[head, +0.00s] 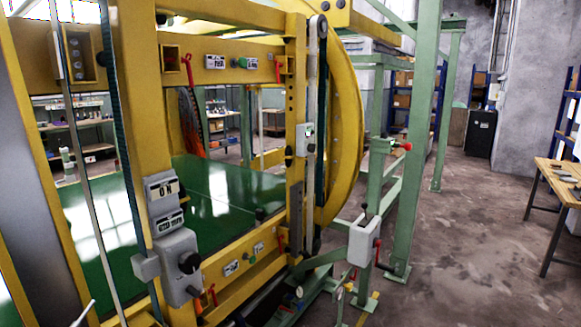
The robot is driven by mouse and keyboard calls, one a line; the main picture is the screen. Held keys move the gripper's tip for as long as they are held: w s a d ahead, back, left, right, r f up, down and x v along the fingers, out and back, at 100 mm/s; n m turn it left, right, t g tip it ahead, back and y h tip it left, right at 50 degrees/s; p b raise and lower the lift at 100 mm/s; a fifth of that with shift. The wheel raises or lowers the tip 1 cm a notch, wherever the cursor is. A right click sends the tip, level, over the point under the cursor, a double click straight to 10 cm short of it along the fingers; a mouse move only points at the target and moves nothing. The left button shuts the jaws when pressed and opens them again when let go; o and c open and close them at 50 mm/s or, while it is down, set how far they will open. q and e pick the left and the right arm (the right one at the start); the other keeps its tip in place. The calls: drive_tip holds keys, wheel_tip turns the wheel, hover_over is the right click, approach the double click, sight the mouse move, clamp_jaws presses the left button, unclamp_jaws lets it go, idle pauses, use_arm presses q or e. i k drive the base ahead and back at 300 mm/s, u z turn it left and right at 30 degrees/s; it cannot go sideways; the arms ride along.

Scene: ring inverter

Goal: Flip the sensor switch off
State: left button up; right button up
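A grey switch box (181,268) with a round black knob is mounted on the near yellow post at left. A smaller light box (305,139) sits on the farther yellow post. A grey box (364,241) with a red and black lever stands at lower middle. I cannot tell which of these is the sensor switch. Neither of my grippers can be made out; a thin pale tip shows at the bottom left edge.
The yellow ring inverter frame (345,120) fills the left and middle, with a green bed (215,195) inside. A green post (420,150) stands right of it. The concrete floor (470,230) at right is open up to a wooden table (560,175).

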sight(311, 147)
drive_tip(key=z, duration=0.2)
drive_tip(key=i, duration=2.25)
drive_tip(key=u, duration=0.85)
drive_tip(key=i, duration=0.3)
drive_tip(key=u, duration=0.05)
